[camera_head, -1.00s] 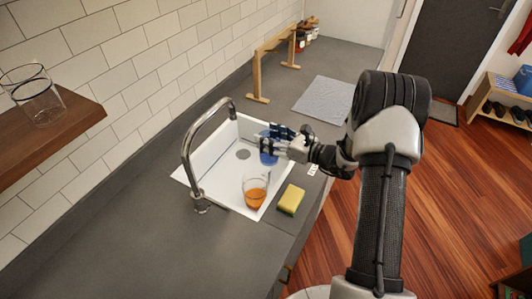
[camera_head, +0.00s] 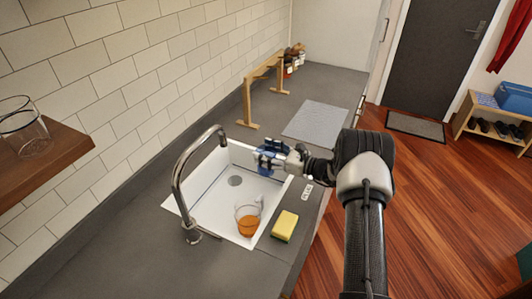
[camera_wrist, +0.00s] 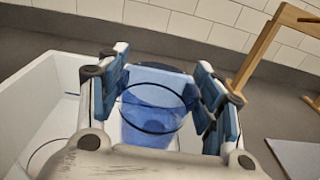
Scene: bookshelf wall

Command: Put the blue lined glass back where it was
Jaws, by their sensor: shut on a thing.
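A blue see-through glass with a dark rim line (camera_wrist: 150,128) sits between the blue-padded fingers of my gripper (camera_wrist: 163,80) in the wrist view. The fingers are shut on its sides, and it looks roughly upright. In the head view my gripper (camera_head: 268,158) is over the far right corner of the white sink (camera_head: 212,205). It largely hides the blue glass (camera_head: 264,170) there. I cannot tell how high the glass is above the sink floor. A clear glass with a dark rim line (camera_head: 22,128) stands on the wooden shelf (camera_head: 45,165) at left.
A glass with orange liquid (camera_head: 248,222) stands in the sink near the yellow sponge (camera_head: 285,226) on the counter. The tap (camera_head: 183,185) arches over the sink's left side. A wooden rack (camera_head: 262,90) and a grey mat (camera_head: 317,122) lie beyond.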

